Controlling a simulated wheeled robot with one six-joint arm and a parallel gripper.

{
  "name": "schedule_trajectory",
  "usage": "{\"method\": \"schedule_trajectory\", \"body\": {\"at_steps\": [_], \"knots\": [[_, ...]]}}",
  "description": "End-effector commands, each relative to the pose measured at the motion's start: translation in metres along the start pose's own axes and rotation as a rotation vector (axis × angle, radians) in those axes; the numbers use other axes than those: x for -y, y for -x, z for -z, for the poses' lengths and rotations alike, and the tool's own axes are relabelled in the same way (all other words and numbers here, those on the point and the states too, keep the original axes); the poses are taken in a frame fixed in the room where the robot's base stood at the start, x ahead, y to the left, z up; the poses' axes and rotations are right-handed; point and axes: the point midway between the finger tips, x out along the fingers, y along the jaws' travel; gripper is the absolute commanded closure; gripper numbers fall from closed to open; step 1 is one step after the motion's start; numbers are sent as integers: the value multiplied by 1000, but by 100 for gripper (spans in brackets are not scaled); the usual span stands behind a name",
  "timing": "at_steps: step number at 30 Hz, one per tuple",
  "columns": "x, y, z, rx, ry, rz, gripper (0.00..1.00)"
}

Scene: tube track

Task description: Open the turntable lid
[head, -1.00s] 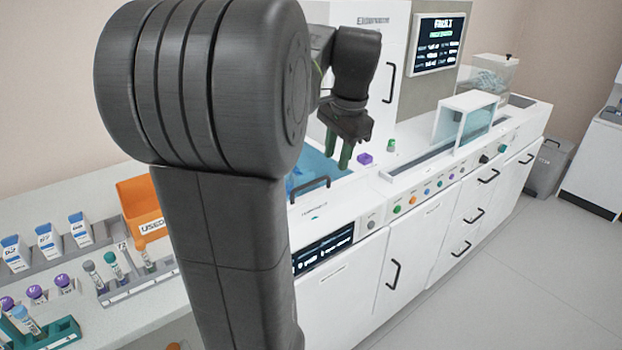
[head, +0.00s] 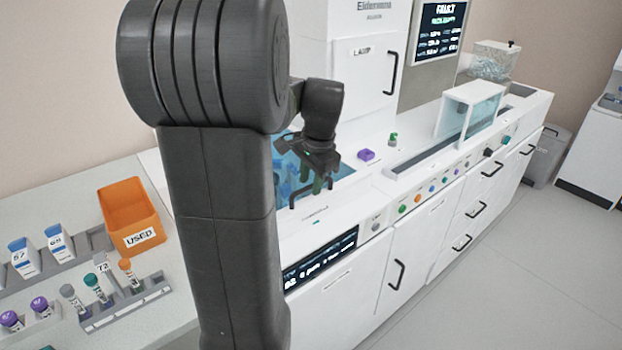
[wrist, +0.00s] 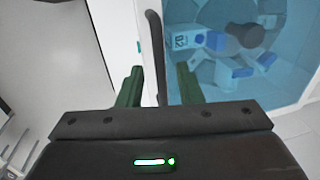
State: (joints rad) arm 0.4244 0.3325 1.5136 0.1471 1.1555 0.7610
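The turntable lid (head: 342,171) is a translucent blue panel set in the white machine top; it lies closed. Its dark bar handle (head: 296,196) is at the front edge, partly hidden by my gripper (head: 318,183). In the wrist view the lid (wrist: 290,75) fills the right, with blue and white containers showing through it. The handle (wrist: 154,40) stands in the gap between the two green fingers of my gripper (wrist: 159,86). The fingers are apart, one on each side of the handle in the picture. I cannot tell whether they touch it.
My arm blocks much of the head view. An orange bin (head: 130,212) marked USED and racks of tubes (head: 125,300) stand at the left. A purple block (head: 366,154) and a small green item (head: 393,139) sit right of the lid. A clear hood (head: 468,112) stands farther right.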

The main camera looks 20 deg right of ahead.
Motion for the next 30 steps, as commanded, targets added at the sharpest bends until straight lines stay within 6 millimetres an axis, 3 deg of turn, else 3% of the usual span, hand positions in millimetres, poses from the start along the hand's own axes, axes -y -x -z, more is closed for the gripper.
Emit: {"method": "schedule_trajectory", "body": {"at_steps": [2,7,14,19,23,30], "knots": [[0,0,0,0,0,0,67],[0,0,0,0,0,0,100],[0,0,0,1,0,-1,100],[12,-1,0,2,2,-2,100],[35,-4,0,3,4,-2,100],[105,-16,-1,3,5,-3,100]]}}
